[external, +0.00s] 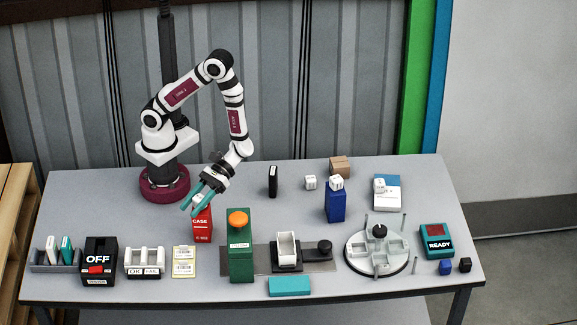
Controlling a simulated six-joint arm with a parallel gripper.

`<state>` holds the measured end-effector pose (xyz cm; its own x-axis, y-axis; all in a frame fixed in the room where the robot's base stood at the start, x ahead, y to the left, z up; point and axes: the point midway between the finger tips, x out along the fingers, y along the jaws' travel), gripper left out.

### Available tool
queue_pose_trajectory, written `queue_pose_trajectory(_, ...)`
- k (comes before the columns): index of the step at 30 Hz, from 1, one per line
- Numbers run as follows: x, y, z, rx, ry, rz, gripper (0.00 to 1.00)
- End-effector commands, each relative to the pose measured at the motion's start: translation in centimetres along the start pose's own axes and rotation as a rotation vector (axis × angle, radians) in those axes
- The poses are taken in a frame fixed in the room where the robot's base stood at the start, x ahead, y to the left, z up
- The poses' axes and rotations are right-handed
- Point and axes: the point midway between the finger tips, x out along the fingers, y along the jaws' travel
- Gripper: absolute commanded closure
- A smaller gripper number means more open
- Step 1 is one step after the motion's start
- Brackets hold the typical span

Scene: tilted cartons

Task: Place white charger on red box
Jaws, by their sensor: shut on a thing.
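My gripper (192,205), with teal fingers, is over the left top of the red box (203,225), which is marked CASE and stands upright on the table. It is shut on a small white charger (197,199), mostly hidden by the fingers. The charger is at the box's top; I cannot tell whether it touches it. Similar white cubes show elsewhere: one on the bare table (310,182), one on the blue box (335,205), and one on the white and blue carton (387,196).
A black upright item (272,181) and a brown carton (340,166) stand farther right. In front are the OFF switch box (98,262), a white holder (145,263), a green post with orange button (240,250) and a round fixture (377,252). The table between them has some bare patches.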

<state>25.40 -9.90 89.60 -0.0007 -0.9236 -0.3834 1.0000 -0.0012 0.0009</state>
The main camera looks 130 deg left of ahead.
Motion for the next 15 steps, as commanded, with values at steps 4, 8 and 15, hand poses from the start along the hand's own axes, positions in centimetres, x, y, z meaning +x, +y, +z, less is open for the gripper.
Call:
queue_pose_trajectory(4, 0.08, 0.01, -0.20, -0.001, 0.000, 0.000, 0.46)
queue_pose_trajectory(8, 0.07, 0.01, -0.18, -0.001, 0.000, 0.000, 0.28)
queue_pose_trajectory(15, 0.04, 0.02, -0.11, 0.000, 0.000, 0.001, 0.28)
